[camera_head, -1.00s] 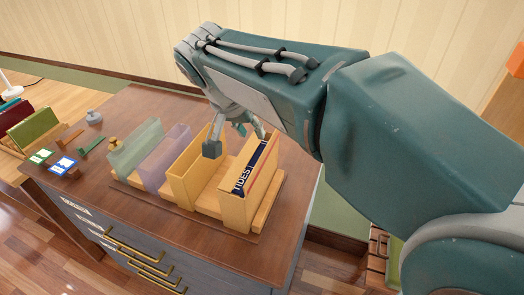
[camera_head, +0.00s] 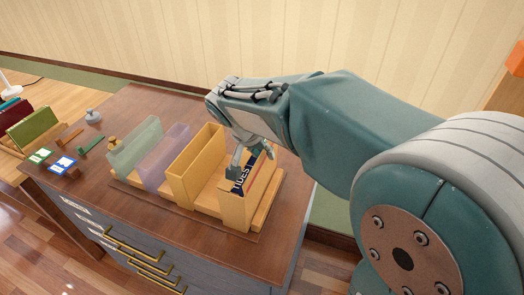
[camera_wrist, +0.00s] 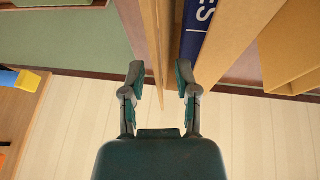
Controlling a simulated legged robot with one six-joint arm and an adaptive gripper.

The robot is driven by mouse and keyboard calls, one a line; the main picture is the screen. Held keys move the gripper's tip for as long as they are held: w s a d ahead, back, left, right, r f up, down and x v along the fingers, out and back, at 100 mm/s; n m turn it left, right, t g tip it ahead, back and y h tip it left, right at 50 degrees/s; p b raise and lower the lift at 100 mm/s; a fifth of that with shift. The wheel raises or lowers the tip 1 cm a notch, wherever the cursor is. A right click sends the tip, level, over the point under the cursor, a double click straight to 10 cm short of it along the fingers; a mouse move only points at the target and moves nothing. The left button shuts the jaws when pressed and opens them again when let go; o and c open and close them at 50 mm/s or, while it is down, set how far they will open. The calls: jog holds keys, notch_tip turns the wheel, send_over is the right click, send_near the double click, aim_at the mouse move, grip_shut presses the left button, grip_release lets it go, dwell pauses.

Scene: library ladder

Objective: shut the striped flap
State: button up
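I cannot make out a striped flap in either view. My gripper (camera_head: 250,163) is over the right yellow wooden holder (camera_head: 236,212) on the cabinet top. A dark blue book lettered TIDES (camera_head: 240,182) stands in that holder, partly hidden by my gripper. In the wrist view my gripper (camera_wrist: 159,77) is open, its two fingers apart. Thin wooden panel edges (camera_wrist: 155,45) show in line with the gap between the fingers, and the blue book (camera_wrist: 196,30) is just right of it. I cannot tell whether the fingers touch anything.
Another yellow holder (camera_head: 196,165), a purple panel (camera_head: 167,158) and a pale green panel (camera_head: 136,148) stand to the left. Small tools and cards (camera_head: 62,165) lie near the cabinet's left edge. Brass-handled drawers (camera_head: 140,255) face front. The rear cabinet top is clear.

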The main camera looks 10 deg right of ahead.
grip_shut()
jog(key=shift+a, duration=0.1)
jog(key=shift+w+a+f+n+g+h, duration=0.25)
jog(key=shift+g+h, duration=0.45)
jog(key=shift+h, duration=0.5)
jog(key=shift+w+a+f+n+g+h, duration=0.15)
jog(key=shift+a+n+g+h, duration=0.2)
jog(key=shift+g+h, duration=0.6)
jog(key=shift+w+a+f+n+g+h, duration=0.25)
jog(key=shift+g+h, duration=0.2)
jog(key=shift+h, duration=1)
